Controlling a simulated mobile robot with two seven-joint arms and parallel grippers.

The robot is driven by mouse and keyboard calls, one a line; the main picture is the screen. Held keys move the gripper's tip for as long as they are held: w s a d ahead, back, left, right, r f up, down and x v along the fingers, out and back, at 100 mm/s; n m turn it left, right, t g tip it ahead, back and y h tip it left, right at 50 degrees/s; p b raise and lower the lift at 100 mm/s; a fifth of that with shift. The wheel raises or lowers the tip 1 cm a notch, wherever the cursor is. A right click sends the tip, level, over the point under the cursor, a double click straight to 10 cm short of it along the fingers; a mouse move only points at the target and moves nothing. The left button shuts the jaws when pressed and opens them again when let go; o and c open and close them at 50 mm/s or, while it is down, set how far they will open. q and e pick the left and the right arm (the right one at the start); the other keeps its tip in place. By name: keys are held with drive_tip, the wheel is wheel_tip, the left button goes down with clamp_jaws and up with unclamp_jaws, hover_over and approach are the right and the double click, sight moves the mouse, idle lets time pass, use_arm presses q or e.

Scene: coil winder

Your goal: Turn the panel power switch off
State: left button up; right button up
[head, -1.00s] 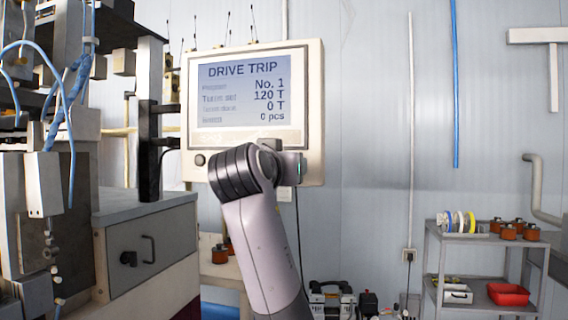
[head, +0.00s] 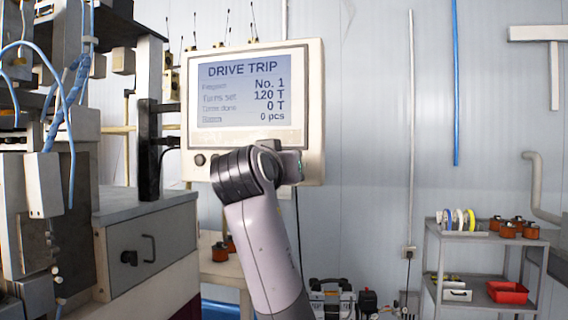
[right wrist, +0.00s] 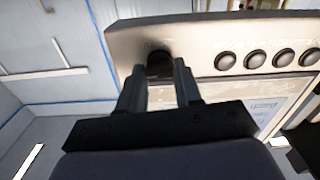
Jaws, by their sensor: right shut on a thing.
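The control panel (head: 312,120) is a cream-framed box whose screen (head: 235,95) reads DRIVE TRIP, No. 1, 120 T. In the right wrist view the panel face (right wrist: 205,38) shows a dark round knob (right wrist: 160,62) at the left end of a row of dark buttons (right wrist: 255,60). I take this knob as the power switch. My right gripper (right wrist: 160,80) is shut on it, one finger on each side. In the head view my right forearm and wrist hide the knob and fingertips at the panel's lower right. My left gripper is in neither view.
A machine with a grey drawer cabinet (head: 152,244) and blue hoses stands left of the panel. A grey shelf cart (head: 470,240) with spools and a red tray (head: 507,292) stands at the right.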

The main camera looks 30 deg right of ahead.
drive_tip(key=shift+n+p, duration=5.75)
drive_tip(key=shift+n, duration=2.55)
drive_tip(key=shift+f+n, duration=0.1)
drive_tip(key=shift+n, duration=0.2)
drive_tip(key=o, duration=1)
drive_tip(key=shift+o, duration=0.2)
drive_tip(key=b+v, duration=0.1)
drive_tip(key=v, duration=0.6)
drive_tip(key=shift+b, duration=0.3)
drive_tip(key=shift+a, duration=0.1)
